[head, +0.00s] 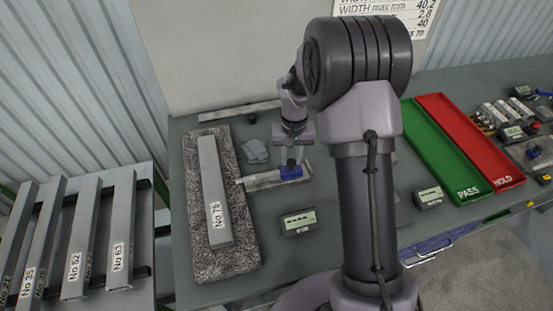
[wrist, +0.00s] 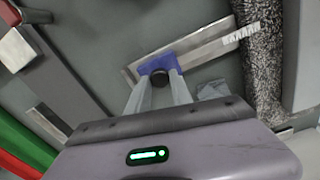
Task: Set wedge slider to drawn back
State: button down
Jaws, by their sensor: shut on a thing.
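The wedge slider (head: 290,173) is a small blue block on a flat steel wedge gauge (head: 262,180), which lies on the grey table. The slider sits nearer the right end of the gauge in the head view. In the wrist view the blue slider (wrist: 182,67) has a dark round knob and sits towards the left end of the steel gauge (wrist: 212,50). Marks show at the gauge's right end there. My gripper (head: 291,163) is shut on the slider's knob; its fingertips (wrist: 160,80) are on either side of it. The fingers partly hide the slider.
A steel bar labelled No 79 (head: 212,185) lies on a speckled mat (head: 240,235) to the left. A small display device (head: 299,222) stands in front of the gauge. A grey cloth (head: 255,151) lies behind it. Green (head: 437,150) and red (head: 470,143) trays are to the right.

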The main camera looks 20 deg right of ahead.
jog(key=shift+d, duration=1.1)
jog(key=c, duration=1.5)
grip_release()
jog(key=o, duration=0.4)
jog(key=shift+d, duration=0.2)
jog(key=shift+c, duration=0.2)
jog(key=shift+a, duration=0.1)
